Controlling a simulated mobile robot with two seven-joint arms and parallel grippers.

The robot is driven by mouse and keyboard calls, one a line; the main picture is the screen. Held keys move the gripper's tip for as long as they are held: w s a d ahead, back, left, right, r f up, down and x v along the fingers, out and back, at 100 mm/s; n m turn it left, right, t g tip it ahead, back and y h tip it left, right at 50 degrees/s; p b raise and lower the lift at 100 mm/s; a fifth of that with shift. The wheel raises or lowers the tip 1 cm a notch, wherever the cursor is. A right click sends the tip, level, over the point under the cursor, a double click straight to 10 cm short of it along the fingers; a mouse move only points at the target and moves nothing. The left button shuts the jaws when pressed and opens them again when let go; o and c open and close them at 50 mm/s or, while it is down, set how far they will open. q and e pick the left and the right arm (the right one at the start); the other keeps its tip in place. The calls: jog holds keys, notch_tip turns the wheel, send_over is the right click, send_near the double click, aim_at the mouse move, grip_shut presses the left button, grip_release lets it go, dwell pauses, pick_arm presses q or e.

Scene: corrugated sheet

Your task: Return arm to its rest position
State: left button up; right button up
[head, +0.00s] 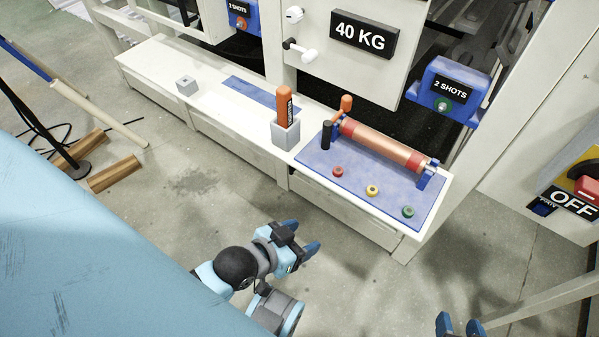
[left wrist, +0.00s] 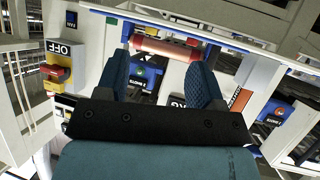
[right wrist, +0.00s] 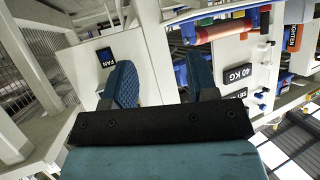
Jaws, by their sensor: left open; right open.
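My left gripper (head: 304,245) is open and empty, low in front of the white bench (head: 236,124), above the floor. Its two blue fingers also show in the left wrist view (left wrist: 162,82), with the copper-coloured roller (left wrist: 165,48) beyond them and nothing between them. My right gripper (head: 460,324) is at the bottom right edge of the head view, with only its blue fingertips showing. In the right wrist view its fingers (right wrist: 165,85) are apart and empty. Both grippers are clear of the bench. Most of the right arm is hidden from the head view.
On the bench, the copper roller (head: 385,145) lies in blue holders on a blue mat (head: 335,187), near red, yellow and green round pieces. An orange-handled tool (head: 284,104) stands in a grey holder (head: 286,134). An OFF switch box (head: 575,192) is at right. Floor before the bench is open.

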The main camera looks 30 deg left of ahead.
pick_arm(q)
jog(key=shift+r, duration=0.1)
pick_arm(e)
jog(key=shift+r, duration=0.1)
pick_arm(q)
notch_tip(320, 180, up, 17)
jog(key=s+a+y+p, duration=0.1)
jog(key=a+p, duration=0.1)
jog(key=p, duration=2.6)
jog(key=shift+s+a+g, duration=0.2)
jog(key=shift+s+g, duration=0.1)
pick_arm(e)
notch_tip(320, 180, up, 17)
jog(key=s+d, duration=0.1)
jog(key=d, duration=0.1)
jog(key=shift+s+d+g+h, duration=0.2)
jog(key=shift+s+g+h, duration=0.15)
jog(key=shift+g+h, duration=0.05)
jog(key=shift+r, duration=0.1)
